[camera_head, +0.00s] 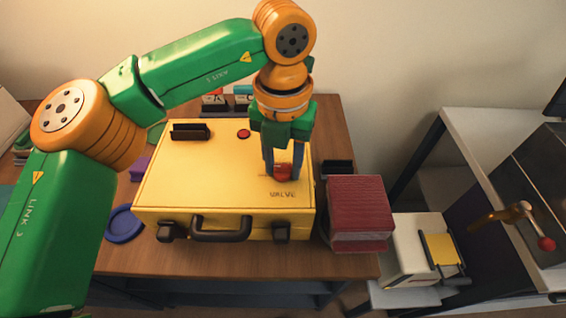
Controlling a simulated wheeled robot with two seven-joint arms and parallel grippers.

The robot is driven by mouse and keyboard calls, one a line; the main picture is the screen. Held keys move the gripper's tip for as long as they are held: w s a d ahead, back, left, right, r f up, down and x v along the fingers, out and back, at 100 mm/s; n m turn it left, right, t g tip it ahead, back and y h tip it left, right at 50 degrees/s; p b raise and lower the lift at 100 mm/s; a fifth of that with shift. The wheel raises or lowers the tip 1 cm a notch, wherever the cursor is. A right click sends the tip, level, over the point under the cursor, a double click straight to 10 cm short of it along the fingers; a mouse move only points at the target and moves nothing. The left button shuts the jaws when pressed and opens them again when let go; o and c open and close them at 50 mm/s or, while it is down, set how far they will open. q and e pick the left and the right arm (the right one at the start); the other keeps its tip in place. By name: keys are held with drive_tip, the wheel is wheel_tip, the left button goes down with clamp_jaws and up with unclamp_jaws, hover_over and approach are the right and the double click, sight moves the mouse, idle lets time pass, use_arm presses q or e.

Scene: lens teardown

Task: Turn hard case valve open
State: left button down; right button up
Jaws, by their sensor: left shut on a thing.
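The yellow hard case (200,180) lies closed on the wooden table, its dark handle (221,234) and latches facing the front edge. The red valve (282,172) is on the right part of its lid, just behind the printed word VALVE. My left gripper (283,174) comes down from above and is shut on the valve, with a finger on either side of it. The fingers hide part of the valve, and I cannot tell how far it is turned. My right gripper is not in view.
A dark red box-like thing (358,205) stands close to the case's right side. A blue round dish (124,225) lies at its left. A small red button (243,134) and a dark slotted block (190,131) are on the lid. A white shelf unit stands at the right.

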sight(283, 166)
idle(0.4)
use_arm(q)
drive_tip(key=shift+c, duration=2.3)
unclamp_jaws()
wheel_tip(283, 166, up, 7)
drive_tip(key=shift+r, duration=0.1)
